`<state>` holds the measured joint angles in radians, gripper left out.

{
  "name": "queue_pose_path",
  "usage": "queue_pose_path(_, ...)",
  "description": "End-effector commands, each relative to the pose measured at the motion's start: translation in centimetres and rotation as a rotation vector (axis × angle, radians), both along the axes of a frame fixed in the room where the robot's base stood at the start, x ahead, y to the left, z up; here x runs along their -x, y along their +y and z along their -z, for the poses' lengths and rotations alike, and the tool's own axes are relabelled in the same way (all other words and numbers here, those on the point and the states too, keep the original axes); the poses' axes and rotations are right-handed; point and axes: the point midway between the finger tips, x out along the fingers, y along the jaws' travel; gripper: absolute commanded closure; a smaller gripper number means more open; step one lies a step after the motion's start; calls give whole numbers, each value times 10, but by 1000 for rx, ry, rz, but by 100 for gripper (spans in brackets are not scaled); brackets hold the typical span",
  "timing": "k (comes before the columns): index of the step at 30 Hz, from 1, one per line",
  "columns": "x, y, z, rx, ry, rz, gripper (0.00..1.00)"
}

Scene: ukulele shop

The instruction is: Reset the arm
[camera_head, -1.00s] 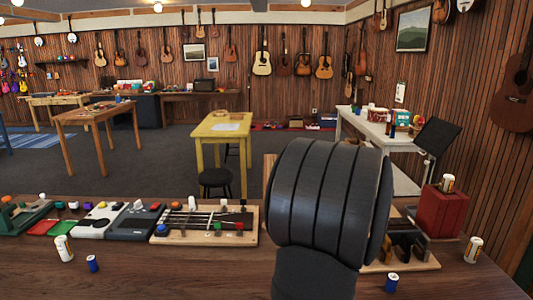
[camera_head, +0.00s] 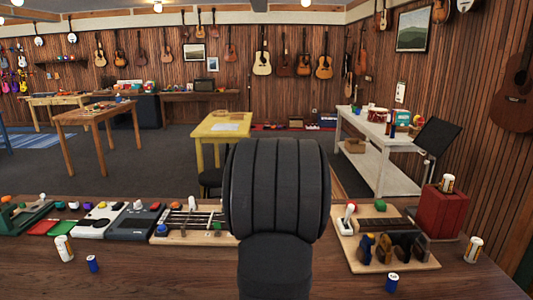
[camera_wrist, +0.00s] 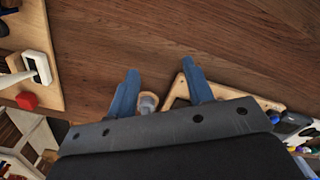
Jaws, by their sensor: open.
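My gripper (camera_wrist: 163,84) shows in the wrist view with its two blue fingers apart, above bare brown wooden tabletop. I see nothing held between the fingertips. A small pale round thing (camera_wrist: 148,102) shows beside the left finger, partly hidden, and I cannot tell what it is. A light wooden frame or board edge (camera_wrist: 258,102) lies by the right finger. In the head view my dark arm link fills the middle and the gripper itself is hidden.
The workbench (camera_head: 200,275) holds a stringed board (camera_head: 190,218) left of my arm and a wooden board with fixtures (camera_head: 352,257) at right. The front middle is clear.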

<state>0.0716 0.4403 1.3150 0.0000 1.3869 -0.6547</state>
Motion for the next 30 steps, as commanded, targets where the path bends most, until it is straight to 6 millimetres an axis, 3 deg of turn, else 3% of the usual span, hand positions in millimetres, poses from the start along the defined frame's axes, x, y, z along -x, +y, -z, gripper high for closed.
queue_pose_path(6,-6,44,0,0,0,-74,53)
queue_pose_path(12,-8,71,0,0,-1,-119,53)
queue_pose_path(18,-8,82,0,0,0,-137,53)
queue_pose_path(26,-8,82,0,0,0,-138,53)
queue_pose_path(30,-8,82,0,-1,-1,-137,27)
